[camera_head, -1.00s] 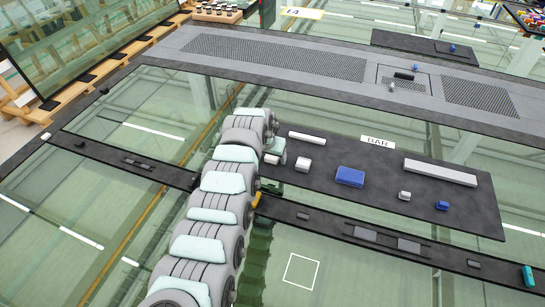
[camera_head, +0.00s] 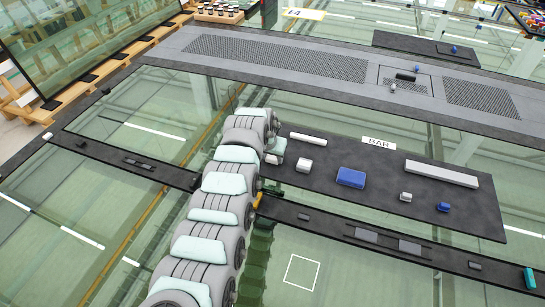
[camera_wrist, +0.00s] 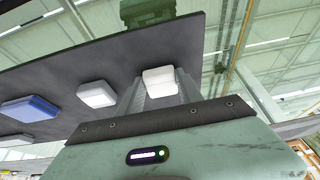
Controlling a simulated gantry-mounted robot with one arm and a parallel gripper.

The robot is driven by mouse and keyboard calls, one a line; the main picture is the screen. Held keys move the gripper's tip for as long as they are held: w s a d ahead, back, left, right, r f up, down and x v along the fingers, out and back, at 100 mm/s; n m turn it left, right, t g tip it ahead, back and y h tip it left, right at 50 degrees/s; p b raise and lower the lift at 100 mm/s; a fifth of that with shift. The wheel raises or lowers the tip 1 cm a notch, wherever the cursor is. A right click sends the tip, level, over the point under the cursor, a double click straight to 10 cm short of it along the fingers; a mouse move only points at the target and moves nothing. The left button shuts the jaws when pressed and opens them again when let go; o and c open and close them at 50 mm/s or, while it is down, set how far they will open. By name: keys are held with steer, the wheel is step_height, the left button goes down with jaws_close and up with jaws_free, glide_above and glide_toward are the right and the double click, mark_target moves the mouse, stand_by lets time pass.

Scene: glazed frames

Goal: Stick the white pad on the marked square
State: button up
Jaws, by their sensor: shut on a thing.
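The marked square (camera_head: 302,271) is a thin white outline on the glass pane, at the lower middle of the head view. My gripper (camera_head: 273,157) is at the left end of the dark mat, partly hidden by my arm. In the wrist view my gripper (camera_wrist: 160,88) is shut on a white pad (camera_wrist: 161,79), which shows at the fingertips. The pad also shows as a small white piece in the head view (camera_head: 271,159). Whether it touches the mat I cannot tell. The square is well away from the gripper, toward the front.
The dark mat (camera_head: 465,218) carries a white block (camera_head: 304,165), a blue block (camera_head: 350,177), a white strip (camera_head: 308,139), a long pale bar (camera_head: 441,173) and smaller pieces. A dark frame bar (camera_head: 335,226) runs between mat and square. The glass around the square is clear.

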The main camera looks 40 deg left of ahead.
step_height(320, 180, up, 9)
step_height(320, 180, up, 5)
glide_above(272, 157)
steer(key=shift+s+d+f+p, duration=0.1)
steer(key=shift+p, duration=0.3)
stand_by(0.6)
